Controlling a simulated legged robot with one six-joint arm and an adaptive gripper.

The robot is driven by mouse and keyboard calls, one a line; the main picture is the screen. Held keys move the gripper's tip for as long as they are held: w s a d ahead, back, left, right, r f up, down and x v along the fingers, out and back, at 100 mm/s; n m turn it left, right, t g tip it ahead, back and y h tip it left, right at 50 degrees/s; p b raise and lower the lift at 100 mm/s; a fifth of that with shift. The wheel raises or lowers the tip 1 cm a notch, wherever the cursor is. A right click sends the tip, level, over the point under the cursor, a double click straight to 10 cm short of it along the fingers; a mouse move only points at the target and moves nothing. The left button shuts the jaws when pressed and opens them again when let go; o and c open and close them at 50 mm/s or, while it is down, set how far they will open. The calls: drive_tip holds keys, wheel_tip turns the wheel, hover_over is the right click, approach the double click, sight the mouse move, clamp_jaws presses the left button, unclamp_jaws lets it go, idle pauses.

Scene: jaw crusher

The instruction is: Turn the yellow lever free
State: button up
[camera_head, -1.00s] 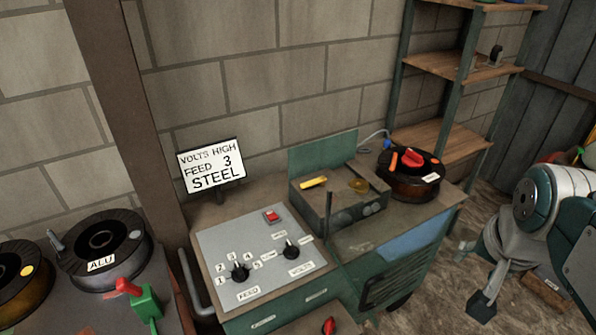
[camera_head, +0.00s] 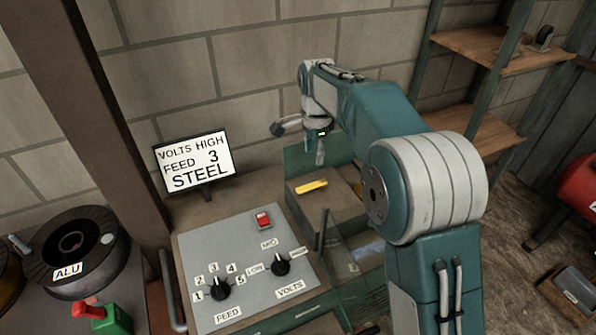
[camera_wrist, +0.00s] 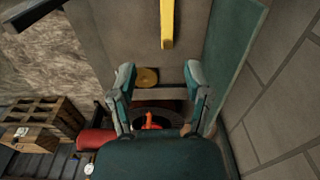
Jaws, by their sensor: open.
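A round brass disc (camera_wrist: 147,77) shows between the fingers, near the left one.
A control panel (camera_head: 240,290) with two black knobs and a red switch stands in front. The box's raised green lid (camera_head: 296,160) stands behind the lever. A spool with a red handle (camera_wrist: 152,121) is beyond the box.

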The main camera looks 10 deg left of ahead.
sight(308, 186)
drive_tip(key=f, duration=0.4)
drive_tip(key=a+f, duration=0.1)
drive_tip(key=f, duration=0.6)
drive_tip(key=shift+w+a+f, duration=0.15)
drive_tip(key=shift+w+f, duration=0.2)
clamp_jaws()
